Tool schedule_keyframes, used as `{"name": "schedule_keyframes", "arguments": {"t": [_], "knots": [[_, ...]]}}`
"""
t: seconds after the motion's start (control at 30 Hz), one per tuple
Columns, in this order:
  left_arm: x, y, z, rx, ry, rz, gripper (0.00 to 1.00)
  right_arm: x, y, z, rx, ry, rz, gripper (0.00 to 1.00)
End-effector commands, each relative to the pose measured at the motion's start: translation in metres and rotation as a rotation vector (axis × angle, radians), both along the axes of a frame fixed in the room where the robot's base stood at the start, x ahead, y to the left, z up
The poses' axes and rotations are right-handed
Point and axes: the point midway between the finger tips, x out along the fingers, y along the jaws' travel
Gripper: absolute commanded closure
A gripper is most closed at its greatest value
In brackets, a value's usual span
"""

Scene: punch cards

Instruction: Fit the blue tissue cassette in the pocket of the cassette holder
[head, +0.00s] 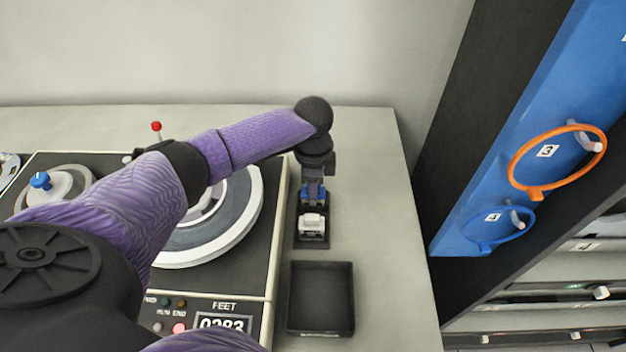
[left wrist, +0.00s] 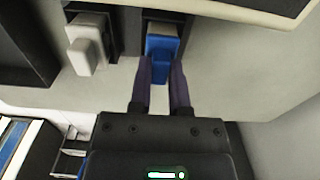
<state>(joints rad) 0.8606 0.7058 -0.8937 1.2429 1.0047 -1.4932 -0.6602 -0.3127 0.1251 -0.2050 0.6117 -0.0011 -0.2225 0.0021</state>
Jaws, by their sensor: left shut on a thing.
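The blue tissue cassette (head: 312,195) is between the fingers of my left gripper (head: 313,199), which points down at the far end of the black cassette holder (head: 313,243). In the left wrist view, the blue cassette (left wrist: 162,45) is gripped near its close end by the two fingers (left wrist: 162,85). The dark holder shows behind its far end; I cannot tell how deep it sits in a pocket. A white cassette (head: 312,222) stands in the holder beside it, and also shows in the left wrist view (left wrist: 88,45). My right gripper is out of view.
An empty black tray (head: 321,299) lies just nearer than the holder. A turntable device with a lit counter (head: 222,322) stands to the left. A blue panel with rings (head: 552,160) stands to the right. Bare tabletop (head: 383,240) lies right of the holder.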

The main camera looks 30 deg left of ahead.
Motion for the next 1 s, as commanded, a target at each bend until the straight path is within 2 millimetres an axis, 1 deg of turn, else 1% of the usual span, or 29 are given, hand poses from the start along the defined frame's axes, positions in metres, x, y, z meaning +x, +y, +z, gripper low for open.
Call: {"name": "schedule_keyframes", "arguments": {"t": [0.13, 0.17, 0.2, 0.27, 0.3, 0.33, 0.37, 0.5, 0.53, 0.6, 1.0], "knots": [[-0.0001, 0.0000, -0.0043, -0.001, 0.001, 0.000, 1.00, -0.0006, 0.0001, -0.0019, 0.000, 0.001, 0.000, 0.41], [-0.0001, 0.0000, -0.0044, -0.001, 0.001, 0.000, 0.75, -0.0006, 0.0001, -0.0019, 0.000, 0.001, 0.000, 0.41], [-0.0001, 0.0001, -0.0040, 0.000, 0.000, 0.000, 0.67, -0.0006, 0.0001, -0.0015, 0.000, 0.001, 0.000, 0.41], [-0.0001, 0.0000, -0.0038, 0.000, 0.000, 0.000, 0.54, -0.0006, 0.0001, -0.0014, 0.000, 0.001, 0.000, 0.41], [-0.0001, 0.0000, -0.0038, 0.000, 0.000, 0.000, 0.46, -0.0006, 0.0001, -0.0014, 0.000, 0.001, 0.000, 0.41], [-0.0002, 0.0001, -0.0038, 0.000, 0.000, 0.000, 0.39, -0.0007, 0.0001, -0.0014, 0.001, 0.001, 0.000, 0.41], [-0.0002, 0.0001, -0.0038, 0.000, 0.000, 0.000, 0.36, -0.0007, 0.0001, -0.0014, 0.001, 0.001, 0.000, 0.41], [-0.0001, 0.0000, -0.0038, 0.000, 0.000, 0.000, 0.36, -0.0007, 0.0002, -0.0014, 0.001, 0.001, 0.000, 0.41], [-0.0003, 0.0001, -0.0038, 0.000, 0.001, 0.000, 0.39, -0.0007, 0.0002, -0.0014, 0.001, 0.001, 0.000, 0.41], [-0.0003, 0.0001, -0.0038, 0.000, 0.001, 0.000, 0.50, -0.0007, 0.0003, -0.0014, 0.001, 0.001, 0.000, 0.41], [-0.0002, 0.0001, -0.0038, 0.000, 0.001, 0.000, 0.50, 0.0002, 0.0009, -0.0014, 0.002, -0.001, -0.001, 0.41]]}}
